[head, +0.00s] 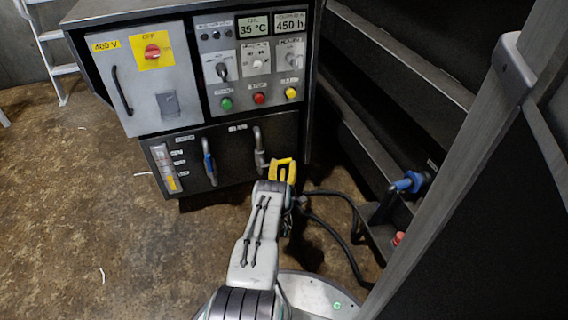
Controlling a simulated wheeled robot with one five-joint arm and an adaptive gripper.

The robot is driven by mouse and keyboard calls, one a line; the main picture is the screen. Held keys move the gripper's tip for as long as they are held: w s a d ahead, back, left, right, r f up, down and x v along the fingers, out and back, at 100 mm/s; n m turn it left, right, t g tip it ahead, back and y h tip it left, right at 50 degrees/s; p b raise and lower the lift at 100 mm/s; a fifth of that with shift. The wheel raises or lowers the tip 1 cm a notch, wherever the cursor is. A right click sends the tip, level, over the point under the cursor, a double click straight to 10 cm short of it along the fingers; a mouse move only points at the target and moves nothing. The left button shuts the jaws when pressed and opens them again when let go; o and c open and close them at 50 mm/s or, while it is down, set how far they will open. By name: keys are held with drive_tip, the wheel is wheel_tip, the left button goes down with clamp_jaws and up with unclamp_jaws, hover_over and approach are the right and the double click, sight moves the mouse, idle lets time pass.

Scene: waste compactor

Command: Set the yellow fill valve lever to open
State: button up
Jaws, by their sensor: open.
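The yellow fill valve lever (285,160) shows as a bright yellow, bent shape low on the cabinet's right side, beside the right-hand grey pipe (258,150). It juts sideways, to the right of that pipe. My gripper (281,182) is at the far end of my pale arm, right at the yellow shape. It is open. My wrist hides part of this spot. I cannot tell whether the fingers touch the lever or are around it. A second valve, with a blue lever (209,163) standing roughly upright along its pipe, is to the left.
The cabinet (230,150) carries a red rotary switch (152,51), buttons and displays. A level gauge (166,168) is at lower left. Dark compactor framing, a blue fitting (410,182) and black hoses (335,235) are on the right.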

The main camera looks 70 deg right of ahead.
sight(284, 162)
drive_tip(key=shift+b+x, duration=0.6)
drive_tip(key=shift+x, duration=1)
drive_tip(key=shift+c, duration=0.2)
drive_tip(key=shift+a, duration=0.1)
clamp_jaws()
